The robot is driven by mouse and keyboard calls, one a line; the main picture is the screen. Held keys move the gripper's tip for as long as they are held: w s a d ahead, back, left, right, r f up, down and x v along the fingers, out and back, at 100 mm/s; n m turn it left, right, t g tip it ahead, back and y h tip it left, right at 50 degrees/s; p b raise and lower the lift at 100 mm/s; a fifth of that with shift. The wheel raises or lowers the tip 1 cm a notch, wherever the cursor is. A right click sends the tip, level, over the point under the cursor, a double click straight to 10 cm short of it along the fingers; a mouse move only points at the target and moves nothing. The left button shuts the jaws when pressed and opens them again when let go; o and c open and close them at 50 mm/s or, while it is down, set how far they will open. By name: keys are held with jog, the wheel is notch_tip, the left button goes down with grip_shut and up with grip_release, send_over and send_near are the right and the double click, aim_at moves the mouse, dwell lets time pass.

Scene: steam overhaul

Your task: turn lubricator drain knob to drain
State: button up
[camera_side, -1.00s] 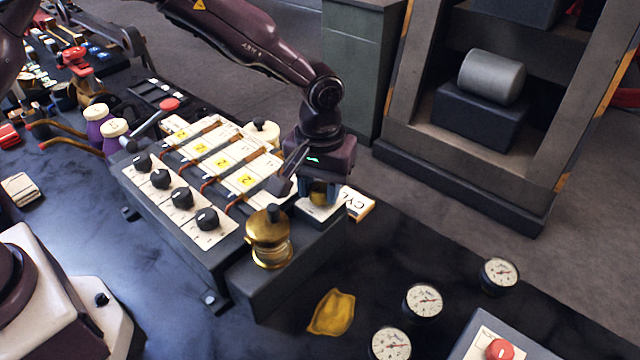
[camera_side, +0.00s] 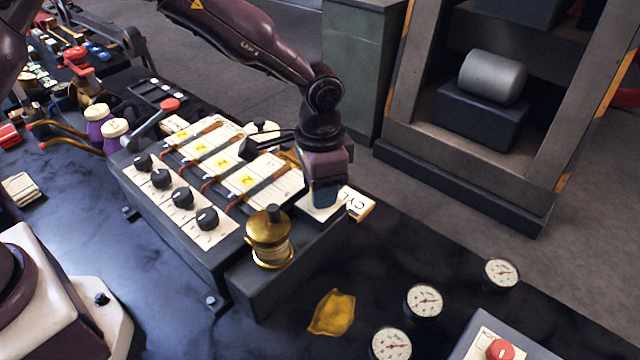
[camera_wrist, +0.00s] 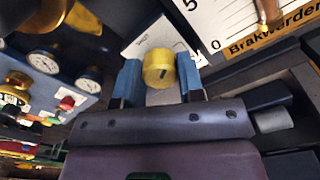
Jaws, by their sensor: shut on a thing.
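The drain knob (camera_wrist: 158,68) is a yellow, brass-like cylinder with a dark mark on its face. In the wrist view it sits between the two blue fingertips of my gripper (camera_wrist: 159,82), which is shut on it. In the side view my gripper (camera_side: 325,200) points down over a white plate (camera_side: 313,213) at the right end of the dark block, and hides the knob. The brass lubricator (camera_side: 268,238) stands upright on the same block, to the left and nearer the camera. The knob's exact setting on the plate cannot be read.
A panel with several black knobs (camera_side: 207,218) and yellow-marked white strips (camera_side: 243,180) lies left of my gripper. A white CYL tag (camera_side: 358,204) is close on the right. A yellow cloth (camera_side: 332,312) and gauges (camera_side: 424,300) lie on the bench in front.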

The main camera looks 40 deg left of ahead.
jog(key=m, duration=0.6)
jog(key=shift+m, duration=0.3)
dwell(0.4)
jog(key=o, duration=0.9)
notch_tip(320, 180, up, 13)
jog(key=shift+r, duration=0.1)
